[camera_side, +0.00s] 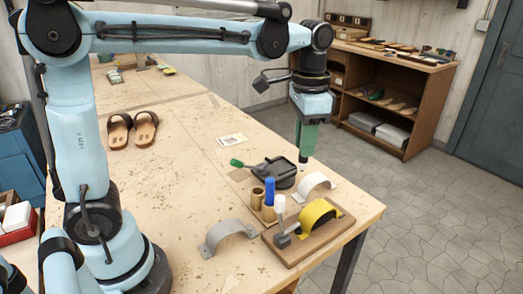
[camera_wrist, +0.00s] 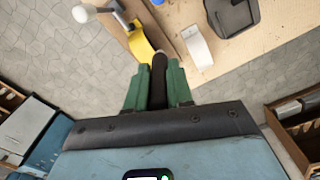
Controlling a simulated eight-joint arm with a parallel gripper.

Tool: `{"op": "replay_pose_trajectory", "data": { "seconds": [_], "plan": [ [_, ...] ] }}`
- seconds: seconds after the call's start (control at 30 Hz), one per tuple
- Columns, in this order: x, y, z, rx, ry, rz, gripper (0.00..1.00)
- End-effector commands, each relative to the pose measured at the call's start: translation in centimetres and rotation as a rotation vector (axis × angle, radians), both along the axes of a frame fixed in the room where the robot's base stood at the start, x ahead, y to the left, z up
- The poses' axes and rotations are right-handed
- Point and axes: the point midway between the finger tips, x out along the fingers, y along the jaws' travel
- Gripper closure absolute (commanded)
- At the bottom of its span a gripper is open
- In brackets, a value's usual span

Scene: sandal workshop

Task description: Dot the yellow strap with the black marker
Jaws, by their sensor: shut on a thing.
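The yellow strap (camera_side: 318,214) arches over a wooden board near the front right table corner. It also shows in the wrist view (camera_wrist: 139,46), just beyond the marker's end. My gripper (camera_side: 306,146) has green fingers and is shut on the black marker (camera_wrist: 158,82). In the side view the fingers hide most of the marker, and a short pale end shows below them. The gripper points down, above and behind the yellow strap, apart from it. I cannot make out any dot on the strap.
A white-handled clamp (camera_side: 281,210) stands on the board beside the strap. Close by are a blue marker (camera_side: 269,190) in a tan holder, a white strap (camera_side: 313,184), a grey strap (camera_side: 229,234) and a black dish (camera_side: 281,178). Sandals (camera_side: 133,130) lie farther left.

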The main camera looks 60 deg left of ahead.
Motion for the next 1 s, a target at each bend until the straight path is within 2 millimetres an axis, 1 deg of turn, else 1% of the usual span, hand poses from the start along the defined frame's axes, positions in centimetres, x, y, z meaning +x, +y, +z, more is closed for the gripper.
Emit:
{"op": "replay_pose_trajectory", "data": {
  "seconds": [0.03, 0.1, 0.2, 0.27, 0.47, 0.8, 1.0],
  "plan": [
    [0.6, -1.5, -0.4, 0.000, 0.000, -0.040, 0.96],
    [1.2, -2.9, -0.9, 0.000, 0.000, -0.078, 0.96],
    [1.6, -4.3, -1.3, 0.000, 0.000, -0.112, 0.96],
    [1.8, -4.7, -1.6, 0.000, 0.000, -0.122, 0.96],
    [1.8, -4.9, -2.8, 0.000, 0.000, -0.127, 0.96],
    [1.8, -4.8, -5.6, 0.000, 0.000, -0.126, 0.96],
    [1.8, -4.8, -6.3, 0.000, 0.000, -0.125, 0.96]
  ]
}}
